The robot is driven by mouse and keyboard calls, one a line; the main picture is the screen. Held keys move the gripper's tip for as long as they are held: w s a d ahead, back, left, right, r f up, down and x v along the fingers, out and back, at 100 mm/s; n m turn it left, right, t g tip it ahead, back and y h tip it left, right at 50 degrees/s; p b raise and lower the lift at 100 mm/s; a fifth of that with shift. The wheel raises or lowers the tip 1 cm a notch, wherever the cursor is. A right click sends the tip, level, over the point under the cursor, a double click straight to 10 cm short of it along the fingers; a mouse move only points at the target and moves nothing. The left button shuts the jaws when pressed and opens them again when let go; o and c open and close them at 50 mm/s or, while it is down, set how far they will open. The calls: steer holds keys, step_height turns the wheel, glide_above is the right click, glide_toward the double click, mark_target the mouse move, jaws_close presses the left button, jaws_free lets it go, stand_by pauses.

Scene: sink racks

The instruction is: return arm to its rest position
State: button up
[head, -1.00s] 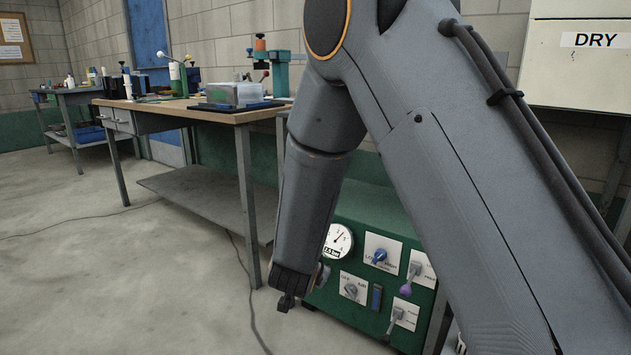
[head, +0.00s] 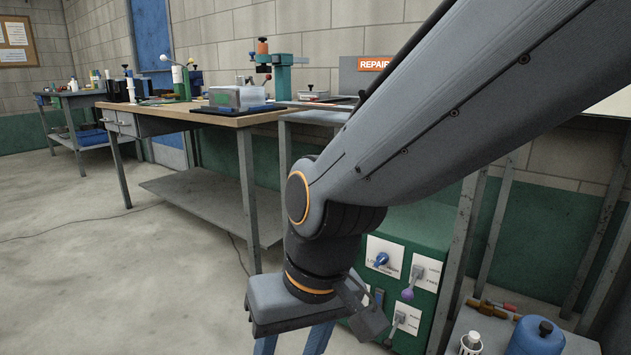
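My arm crosses the head view from the upper right down to the lower middle. My gripper (head: 292,342) hangs below the wrist at the bottom edge, in front of the green panel cabinet (head: 430,240). Its two bluish fingers point down and stand well apart, with nothing seen between them. The fingertips are cut off by the frame's lower edge.
A wooden-topped workbench (head: 185,112) with tools and a clear box (head: 238,97) stands left of my arm. A blue canister (head: 537,338) and a white bottle (head: 471,343) stand at the lower right. The floor at left is open, with a cable across it.

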steer(key=s+d+r+m+h+p, duration=0.1)
steer(key=d+r+m+p, duration=0.1)
steer(key=d+r+p, duration=0.9)
steer(key=s+d+r+m+h+p, duration=0.1)
steer(key=s+d+r+m+p, duration=0.1)
steer(key=d+r+p, duration=1)
steer(key=shift+s+r+m+g+h+p, duration=0.45)
steer(key=shift+r+p, duration=1.3)
steer(key=shift+p, duration=3.9)
steer(key=shift+w, duration=0.25)
